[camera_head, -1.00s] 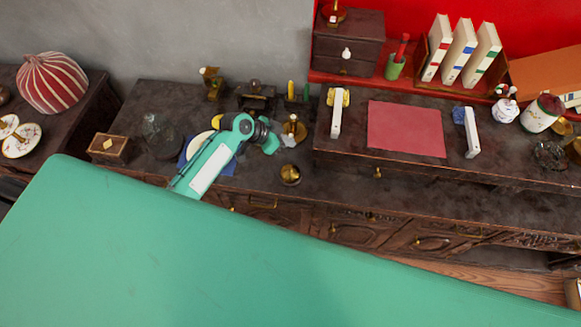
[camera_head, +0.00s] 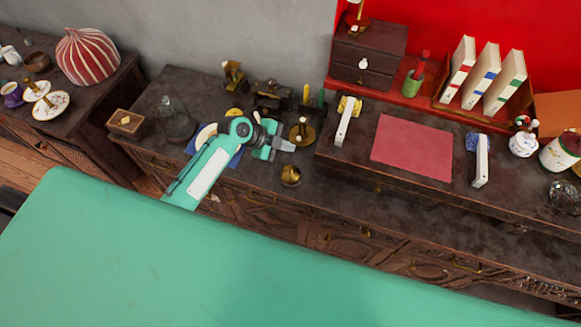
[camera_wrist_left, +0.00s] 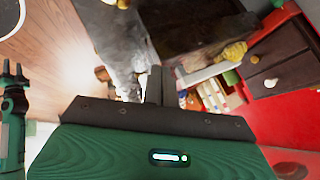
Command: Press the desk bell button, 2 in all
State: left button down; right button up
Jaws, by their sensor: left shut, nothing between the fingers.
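A small round brass piece (camera_head: 290,175), which looks like the desk bell, sits near the front edge of the dark carved desk (camera_head: 330,195). Its button is too small to make out. My left gripper (camera_head: 288,145) is shut and empty, with its grey fingertips pointing right, behind and above the bell in the head view. In the left wrist view its closed dark fingers (camera_wrist_left: 160,86) show at the middle; I cannot pick out the bell there. A green part with two dark prongs (camera_wrist_left: 13,72) at that view's left edge appears to be my right gripper; its jaw state is unclear.
A brass holder on a round base (camera_head: 302,132) stands close to my left fingertips. A glass dome (camera_head: 176,120) and a small box (camera_head: 125,122) stand to the left. A red mat (camera_head: 412,148) lies on the raised shelf to the right, beside white blocks. A small drawer chest (camera_head: 368,55) stands behind.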

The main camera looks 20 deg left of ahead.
pick_arm(q)
jog(key=b, duration=0.5)
send_over(291, 168)
jog(key=a, duration=0.1)
notch_tip(291, 168, down, 8)
jog(key=shift+s+a+r, duration=0.1)
jog(key=shift+s, duration=0.05)
jog(key=shift+f+b, duration=0.5)
jog(key=shift+b, duration=0.1)
dwell(0.5)
jog(key=shift+f, duration=0.1)
dwell(0.7)
